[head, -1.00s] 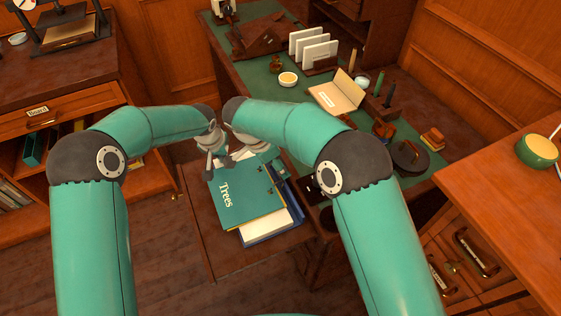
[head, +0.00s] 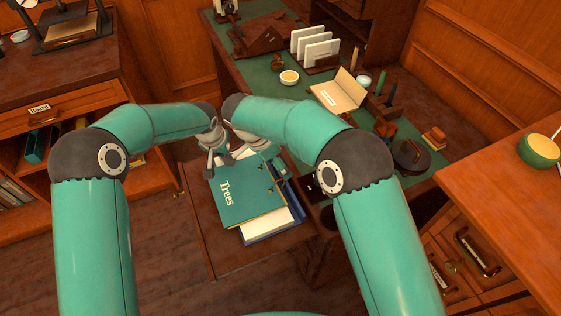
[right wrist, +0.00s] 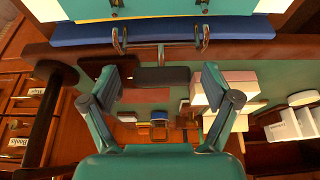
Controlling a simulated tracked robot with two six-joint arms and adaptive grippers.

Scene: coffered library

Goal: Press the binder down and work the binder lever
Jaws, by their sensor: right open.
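The teal binder (head: 252,205) marked "Trees" lies over white paper and a blue backing (head: 268,236) on a low wooden surface. Its near part and title show; its far end is partly hidden by my grippers. In the right wrist view the teal cover (right wrist: 180,8), blue edge and two metal loops (right wrist: 201,38) show at the top. A small metal part, perhaps the lever, shows at the binder's far right (head: 279,171). My left gripper (head: 215,160) is above the binder's far left corner; its jaws are unclear. My right gripper (right wrist: 160,76) is open, near the far edge.
A green-topped desk (head: 262,68) stands close on the right, with letter holder (head: 318,48), open booklet (head: 338,90) and small desk items. A cabinet (head: 70,65) stands at left. Bare wood (head: 220,255) shows in front of the binder.

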